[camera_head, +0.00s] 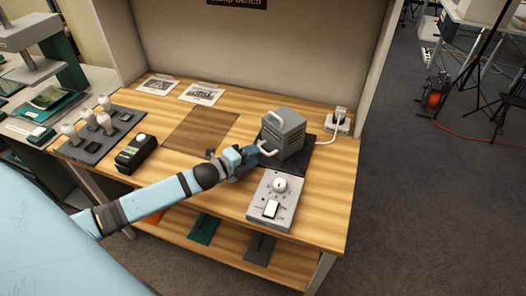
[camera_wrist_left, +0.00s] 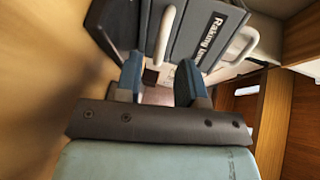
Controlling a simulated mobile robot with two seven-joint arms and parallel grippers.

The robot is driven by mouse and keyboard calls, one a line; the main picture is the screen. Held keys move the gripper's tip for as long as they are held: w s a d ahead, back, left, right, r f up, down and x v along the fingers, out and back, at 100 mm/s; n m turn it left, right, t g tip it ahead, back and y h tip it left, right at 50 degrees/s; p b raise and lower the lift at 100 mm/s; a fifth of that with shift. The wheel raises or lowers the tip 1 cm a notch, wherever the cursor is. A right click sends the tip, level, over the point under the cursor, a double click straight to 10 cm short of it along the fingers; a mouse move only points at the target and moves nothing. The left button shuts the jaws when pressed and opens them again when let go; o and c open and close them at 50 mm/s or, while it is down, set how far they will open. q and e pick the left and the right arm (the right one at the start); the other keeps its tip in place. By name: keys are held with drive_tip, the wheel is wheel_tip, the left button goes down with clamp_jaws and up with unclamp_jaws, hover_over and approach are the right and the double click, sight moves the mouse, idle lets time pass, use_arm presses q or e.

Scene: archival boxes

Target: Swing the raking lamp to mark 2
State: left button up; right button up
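The raking lamp (camera_head: 285,133) is a grey box with side vents and a pale handle (camera_head: 268,144), standing on a dark plate (camera_head: 296,157) on the bench. In the left wrist view its "Raking" label (camera_wrist_left: 212,38) and the pale handle bar (camera_wrist_left: 163,38) show close up. My left gripper (camera_head: 257,152) is at the handle side of the lamp. In the left wrist view its two fingers (camera_wrist_left: 160,82) are apart, with the handle bar in line with the gap; I cannot tell whether they touch it. I cannot read any numbered mark at the lamp. My right gripper is out of view.
A grey control box (camera_head: 257,209) with a white knob and switch stands in front of the lamp. A white socket block (camera_head: 339,126) with a cable is at right. A black device (camera_head: 136,153) and a dark rack (camera_head: 82,152) stand left. A brown mat (camera_head: 190,146) lies clear.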

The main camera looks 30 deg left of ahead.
sight(263, 151)
use_arm(q)
drive_tip(key=shift+x, duration=2.35)
clamp_jaws()
